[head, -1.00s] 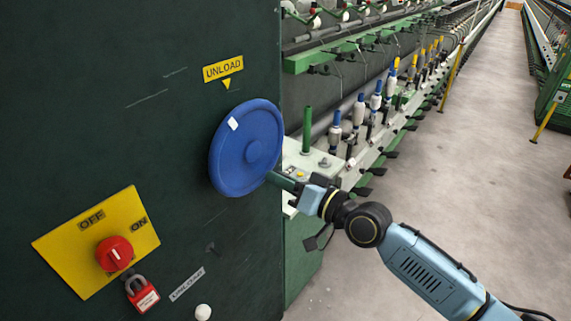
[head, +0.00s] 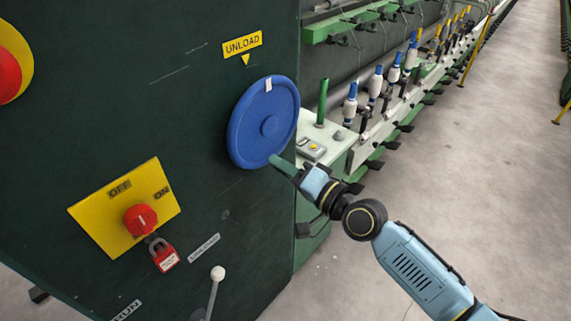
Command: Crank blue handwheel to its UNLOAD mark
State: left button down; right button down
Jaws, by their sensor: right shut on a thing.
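The blue handwheel (head: 246,128) is mounted on the dark green cabinet panel. Its white mark (head: 268,85) is at the top of the rim, below and slightly right of the yellow UNLOAD label (head: 242,44) and its downward pointer (head: 245,60). A teal crank handle (head: 281,164) sticks out from the wheel's lower rim. My right gripper (head: 301,178) is shut on the outer end of this handle, below and right of the wheel; its fingers are partly hidden. My left gripper is not in view.
A yellow plate (head: 92,214) with a red OFF/ON switch (head: 140,220) and a red padlock (head: 164,256) is lower left. A white-knobbed lever (head: 217,274) stands below. Spinning machinery with bobbins (head: 350,104) lies behind right.

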jog(key=c, duration=1.2)
grip_release()
jog(key=b+v, duration=0.2)
jog(key=v, duration=1.1)
jog(key=shift+s+d, duration=0.15)
